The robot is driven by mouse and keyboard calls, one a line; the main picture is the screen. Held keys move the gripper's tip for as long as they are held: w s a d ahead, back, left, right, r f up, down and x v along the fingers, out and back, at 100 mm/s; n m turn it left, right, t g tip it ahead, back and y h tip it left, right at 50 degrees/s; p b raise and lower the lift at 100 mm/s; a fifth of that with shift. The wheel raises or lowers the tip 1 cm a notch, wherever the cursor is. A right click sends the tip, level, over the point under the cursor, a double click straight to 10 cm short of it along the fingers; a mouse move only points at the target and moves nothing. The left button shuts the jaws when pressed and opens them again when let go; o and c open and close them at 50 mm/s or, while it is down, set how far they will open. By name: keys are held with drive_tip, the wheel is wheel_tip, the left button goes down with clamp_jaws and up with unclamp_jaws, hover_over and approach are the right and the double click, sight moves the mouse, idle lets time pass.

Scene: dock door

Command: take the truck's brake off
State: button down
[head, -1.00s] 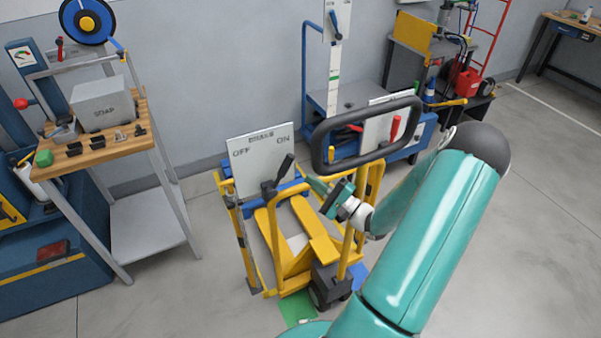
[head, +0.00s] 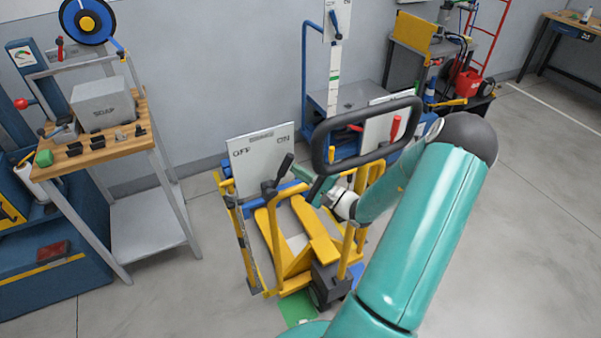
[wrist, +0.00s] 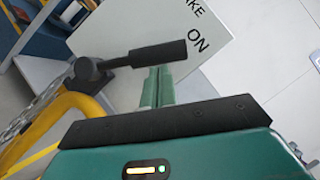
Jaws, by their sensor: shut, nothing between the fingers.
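The yellow truck (head: 290,255) stands on the floor in the middle of the head view. Its brake lever (head: 278,175) is black and leans up and right, toward the ON end of the white OFF/ON plate (head: 262,152). The wrist view shows the lever (wrist: 150,55) pointing at the word ON. My gripper (head: 304,173) is just right of the lever in the head view, partly hidden behind the truck's handle. Its teal fingers (wrist: 158,87) are shut and empty. Their tips appear right by the lever's grip; I cannot tell whether they touch.
The truck's black loop handle (head: 322,145) rises close to my arm. A blue-framed scale-like stand (head: 345,95) is behind the truck. The floor at right is clear.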

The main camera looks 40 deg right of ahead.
sight(281, 170)
drive_tip(key=shift+n+g+y, duration=0.3)
drive_tip(key=shift+n+g, duration=0.1)
drive_tip(key=shift+n, duration=0.2)
drive_tip(key=a+r, duration=0.1)
drive_tip(key=w+a+r, duration=0.1)
drive_tip(key=a, duration=0.1)
drive_tip(key=a+r, duration=0.1)
drive_tip(key=a, duration=0.1)
drive_tip(key=shift+w+a+r, duration=0.2)
drive_tip(key=shift+w+a, duration=0.05)
drive_tip(key=shift+w, duration=0.05)
drive_tip(key=a+n+g, duration=0.1)
drive_tip(key=a+n, duration=0.1)
drive_tip(key=w+a+n+g, duration=0.1)
drive_tip(key=a+n+g, duration=0.1)
drive_tip(key=n, duration=0.1)
drive_tip(key=shift+w+a+n, duration=0.15)
drive_tip(key=shift+a+n, duration=0.05)
drive_tip(key=shift+n, duration=0.1)
drive_tip(key=shift+a, duration=0.15)
